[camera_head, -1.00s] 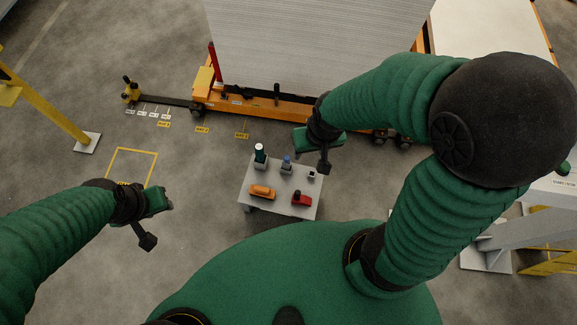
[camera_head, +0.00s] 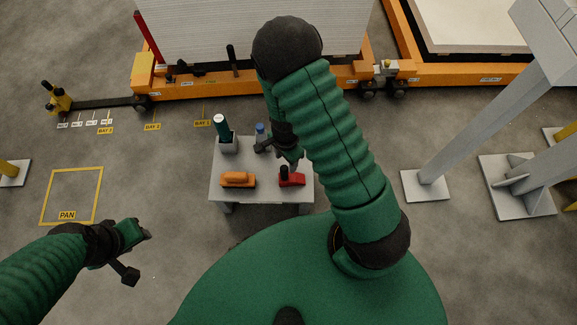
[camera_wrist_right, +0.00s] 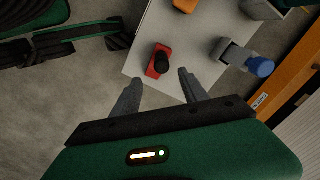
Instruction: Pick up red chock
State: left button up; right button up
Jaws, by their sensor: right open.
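The red chock (camera_head: 293,180) lies on the right front part of a small grey table (camera_head: 262,189), with a black knob standing up from it. In the right wrist view the red chock (camera_wrist_right: 158,63) is ahead of the fingertips and roughly between their lines. My right gripper (camera_wrist_right: 160,80) is open and empty, apart from the chock. In the head view my right gripper (camera_head: 291,158) is close by the chock, partly hidden by my own arm. My left gripper (camera_head: 140,250) is off to the left above the floor; its jaw opening is too small to tell.
An orange block (camera_head: 238,180) lies left of the chock. A grey holder with a green-topped item (camera_head: 222,130) and a blue-capped item (camera_head: 261,130) stand at the table's back. An orange gantry rail (camera_head: 220,91) runs behind. Grey posts (camera_head: 480,110) stand right.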

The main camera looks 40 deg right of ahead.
notch_tip(320, 180, down, 6)
jog(key=shift+d+f+b, duration=0.1)
jog(key=shift+f+b, duration=0.1)
jog(key=shift+b, duration=1.05)
jog(key=shift+f, duration=0.15)
jog(key=shift+w+a+f+b, duration=0.1)
jog(key=shift+a+f+b, duration=0.2)
jog(key=shift+f+b, duration=0.1)
notch_tip(320, 180, down, 4)
jog(key=b, duration=0.3)
jog(key=shift+w+f, duration=0.15)
jog(key=shift+f, duration=0.05)
jog(key=shift+d+r, duration=0.1)
jog(key=c, duration=0.6)
pick_arm(q)
jog(key=s+x, duration=0.1)
jog(key=x, duration=0.6)
jog(key=shift+s+f, duration=0.25)
jog(key=shift+f, duration=0.1)
pick_arm(e)
grip_shut()
